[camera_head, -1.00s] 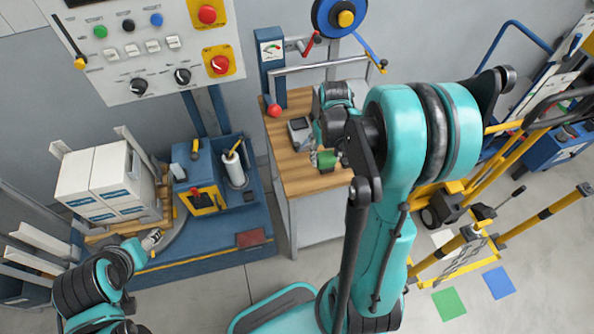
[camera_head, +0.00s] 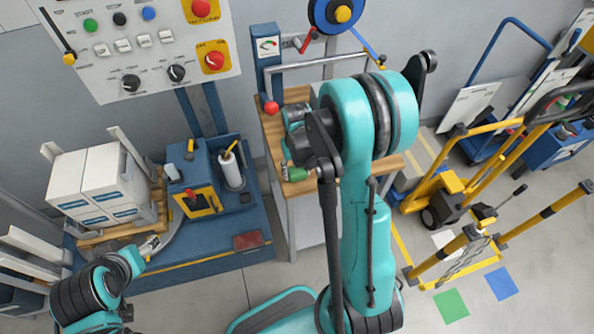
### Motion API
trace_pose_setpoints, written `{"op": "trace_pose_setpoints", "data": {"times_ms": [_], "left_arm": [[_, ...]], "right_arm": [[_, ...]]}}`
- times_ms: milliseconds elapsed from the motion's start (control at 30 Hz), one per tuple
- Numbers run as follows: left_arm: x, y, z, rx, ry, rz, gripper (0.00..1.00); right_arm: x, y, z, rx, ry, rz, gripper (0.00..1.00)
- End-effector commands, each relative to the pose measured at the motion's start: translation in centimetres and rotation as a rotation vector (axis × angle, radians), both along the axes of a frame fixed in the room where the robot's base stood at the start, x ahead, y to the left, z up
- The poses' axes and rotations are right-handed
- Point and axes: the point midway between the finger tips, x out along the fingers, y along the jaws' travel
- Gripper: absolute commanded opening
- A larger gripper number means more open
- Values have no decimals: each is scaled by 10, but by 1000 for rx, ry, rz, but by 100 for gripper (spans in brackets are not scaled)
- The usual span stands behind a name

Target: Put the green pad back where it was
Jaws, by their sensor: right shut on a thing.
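The green pad (camera_head: 298,174) is a small green block at the front left part of the wooden bench top. My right gripper (camera_head: 287,173) is shut on it; the arm above hides much of the grip. I cannot tell whether the pad touches the bench top. My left gripper (camera_head: 151,244) is at the left, near the front of the pallet with white boxes. It is small in the view, and I cannot tell whether its fingers are open or shut.
The wooden bench (camera_head: 270,140) has a blue post with a gauge (camera_head: 267,45) and a red knob (camera_head: 271,108) at its back left. A blue platform (camera_head: 215,252) stands left. A yellow hand truck (camera_head: 445,185) stands right. Green (camera_head: 451,305) and blue (camera_head: 501,283) squares lie on the floor.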

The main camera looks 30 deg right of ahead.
Motion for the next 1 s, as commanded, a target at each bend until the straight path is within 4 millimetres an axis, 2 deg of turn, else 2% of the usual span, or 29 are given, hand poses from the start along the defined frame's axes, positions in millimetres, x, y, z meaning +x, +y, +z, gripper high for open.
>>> {"op": "trace_pose_setpoints", "data": {"times_ms": [167,200,267,667,767,1000], "left_arm": [[0,0,-4,0,0,0,62],[0,0,-3,0,0,0,62],[0,0,-3,0,0,0,62],[0,0,3,0,0,0,62],[0,0,7,0,0,0,62],[0,0,24,0,0,0,62]], "right_arm": [[0,0,-4,0,0,0,28],[0,0,-3,0,0,0,59],[0,0,-3,0,0,0,71],[0,0,3,0,0,0,71],[0,0,18,0,0,0,71],[0,0,73,0,0,0,71]]}}
